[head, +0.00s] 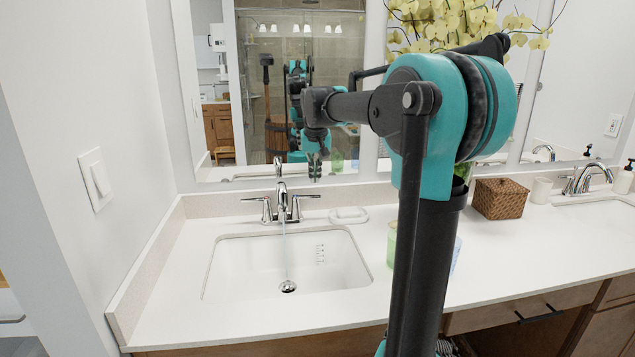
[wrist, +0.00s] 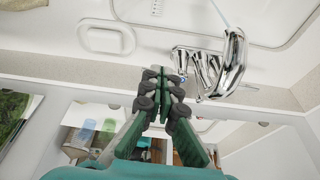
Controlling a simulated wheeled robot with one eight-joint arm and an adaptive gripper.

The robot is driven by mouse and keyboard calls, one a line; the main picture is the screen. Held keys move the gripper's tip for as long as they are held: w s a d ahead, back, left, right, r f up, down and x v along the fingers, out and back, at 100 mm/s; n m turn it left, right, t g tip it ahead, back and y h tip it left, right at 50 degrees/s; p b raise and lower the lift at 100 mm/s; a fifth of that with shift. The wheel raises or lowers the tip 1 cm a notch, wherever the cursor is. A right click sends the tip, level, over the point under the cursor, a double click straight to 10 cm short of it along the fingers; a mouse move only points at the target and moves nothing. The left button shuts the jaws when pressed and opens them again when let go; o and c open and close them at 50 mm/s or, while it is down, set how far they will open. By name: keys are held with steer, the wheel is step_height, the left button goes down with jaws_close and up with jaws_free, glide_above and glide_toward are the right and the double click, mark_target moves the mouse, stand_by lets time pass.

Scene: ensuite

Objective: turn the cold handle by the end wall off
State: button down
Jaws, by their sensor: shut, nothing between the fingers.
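The chrome faucet (head: 282,200) stands behind the left sink, by the end wall (head: 100,150). A thin water stream (head: 285,250) falls from its spout into the basin. Its right-hand handle (head: 297,207) has a lever that points right. The wrist view shows this handle (wrist: 198,66) with a small blue mark, beside the curved spout (wrist: 233,65). The other handle (head: 266,209) has its lever pointing left. My gripper (head: 315,176) is shut and empty, just above and behind the right-hand lever; in the wrist view (wrist: 165,74) its tips are beside that handle. I cannot tell if they touch.
A white soap dish (head: 348,215) lies right of the faucet. A green jar (head: 391,243) stands partly behind my arm. The mirror (head: 280,90) rises close behind the faucet. A wicker box (head: 499,198) and a second faucet (head: 590,178) are farther right. The basin (head: 240,265) is empty.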

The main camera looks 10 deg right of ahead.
mark_target(314, 197)
steer(key=w+f, duration=0.6)
steer(key=f, duration=0.3)
steer(key=shift+w+d+f, duration=0.25)
steer(key=shift+w+f, duration=0.05)
steer(key=shift+w, duration=0.1)
steer(key=shift+w, duration=0.1)
steer(key=shift+w+d, duration=0.2)
steer(key=shift+w, duration=0.5)
steer(key=shift+s, duration=0.1)
